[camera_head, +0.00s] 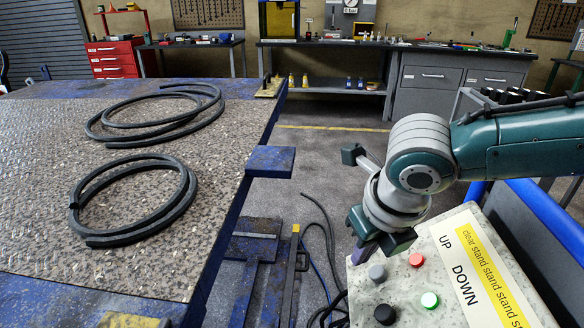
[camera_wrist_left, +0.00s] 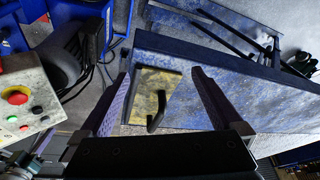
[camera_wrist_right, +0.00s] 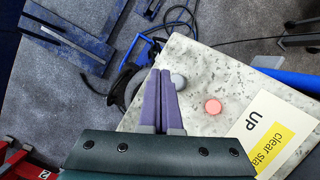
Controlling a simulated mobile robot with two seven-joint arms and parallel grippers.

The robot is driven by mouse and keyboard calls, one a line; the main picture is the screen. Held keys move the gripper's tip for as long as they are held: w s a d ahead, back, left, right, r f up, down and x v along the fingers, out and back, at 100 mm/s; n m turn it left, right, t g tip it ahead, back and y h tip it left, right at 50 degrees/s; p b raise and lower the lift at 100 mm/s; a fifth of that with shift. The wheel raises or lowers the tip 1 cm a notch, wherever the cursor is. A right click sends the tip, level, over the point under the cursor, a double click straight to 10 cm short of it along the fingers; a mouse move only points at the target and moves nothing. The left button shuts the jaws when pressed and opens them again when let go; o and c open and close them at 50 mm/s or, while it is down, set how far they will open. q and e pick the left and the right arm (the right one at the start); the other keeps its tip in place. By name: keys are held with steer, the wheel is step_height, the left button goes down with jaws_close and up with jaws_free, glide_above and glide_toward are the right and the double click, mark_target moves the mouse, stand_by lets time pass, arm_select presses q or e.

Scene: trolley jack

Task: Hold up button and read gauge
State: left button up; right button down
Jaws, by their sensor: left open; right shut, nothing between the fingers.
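The control box (camera_head: 400,285) stands at lower right in the head view, with a grey button (camera_head: 376,272) and a red button (camera_head: 416,260) in the row by "UP", and a black button (camera_head: 385,314) and green button (camera_head: 430,299) by "DOWN". My right gripper (camera_wrist_right: 161,72) is shut and empty, its purple fingertips over the box just beside the grey button (camera_wrist_right: 178,81); I cannot tell whether they touch it. The gauge (camera_head: 351,5) is at the top edge on the back bench, with a small "0 bar" display. My left gripper (camera_wrist_left: 160,72) is open and empty.
The blue lift platform (camera_head: 272,160) with coiled black hoses (camera_head: 135,205) fills the left. A yellow plate with a hook (camera_wrist_left: 153,95) lies between my left fingers' outlines. Cables hang beside the box. Toolbenches (camera_head: 440,80) and a red cabinet (camera_head: 115,57) stand behind clear floor.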

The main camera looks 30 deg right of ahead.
steer(key=a+r+p, duration=0.1)
steer(key=w+r, duration=0.1)
steer(key=shift+w+a+r+p, duration=0.1)
steer(key=shift+a+r+p, duration=0.25)
steer(key=shift+a, duration=0.05)
stand_by(0.9)
